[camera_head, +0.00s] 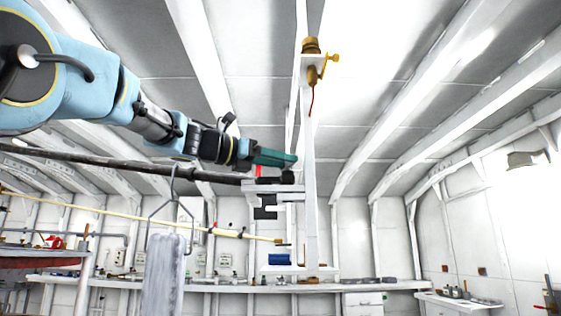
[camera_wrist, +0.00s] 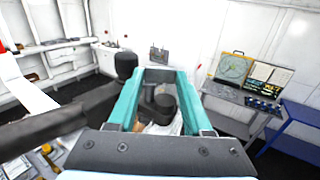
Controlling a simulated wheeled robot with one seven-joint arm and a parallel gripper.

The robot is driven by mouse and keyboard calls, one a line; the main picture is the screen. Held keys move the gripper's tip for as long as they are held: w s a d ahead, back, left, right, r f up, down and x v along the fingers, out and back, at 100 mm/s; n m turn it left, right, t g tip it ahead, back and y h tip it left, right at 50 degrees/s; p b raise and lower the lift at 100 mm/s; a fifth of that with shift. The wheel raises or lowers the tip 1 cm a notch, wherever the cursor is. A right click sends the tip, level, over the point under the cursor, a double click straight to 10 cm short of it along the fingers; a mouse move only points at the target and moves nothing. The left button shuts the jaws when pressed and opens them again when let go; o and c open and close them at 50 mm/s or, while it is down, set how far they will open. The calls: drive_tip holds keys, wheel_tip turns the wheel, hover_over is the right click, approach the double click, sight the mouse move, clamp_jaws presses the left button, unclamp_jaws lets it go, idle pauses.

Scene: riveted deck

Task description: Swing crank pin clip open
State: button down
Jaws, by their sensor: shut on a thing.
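My gripper (camera_head: 277,157), with teal fingers, is at the end of the dark bar (camera_head: 215,174), by the white upright bracket (camera_head: 309,150). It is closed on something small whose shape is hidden. A black knob (camera_wrist: 125,65) stands just left of the fingers. A small red piece (camera_head: 258,170) shows below the gripper in the head view. I cannot make out the crank pin clip for certain or tell how far it is swung.
A pale hanging piece (camera_head: 165,265) on a hook hangs at left. A thin yellow rod (camera_head: 150,218) crosses behind.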

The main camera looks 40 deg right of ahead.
drive_tip(key=shift+s+n+t, duration=0.25)
drive_tip(key=shift+n+t, duration=0.35)
drive_tip(key=shift+t, duration=0.4)
drive_tip(key=shift+s+d+n+t, duration=0.1)
drive_tip(key=shift+n+t, duration=0.9)
drive_tip(key=shift+t, duration=0.5)
drive_tip(key=c, duration=0.6)
unclamp_jaws()
drive_tip(key=s+a+b, duration=0.1)
drive_tip(key=a+b, duration=0.2)
drive_tip(key=a, duration=0.7)
drive_tip(key=shift+a, duration=0.4)
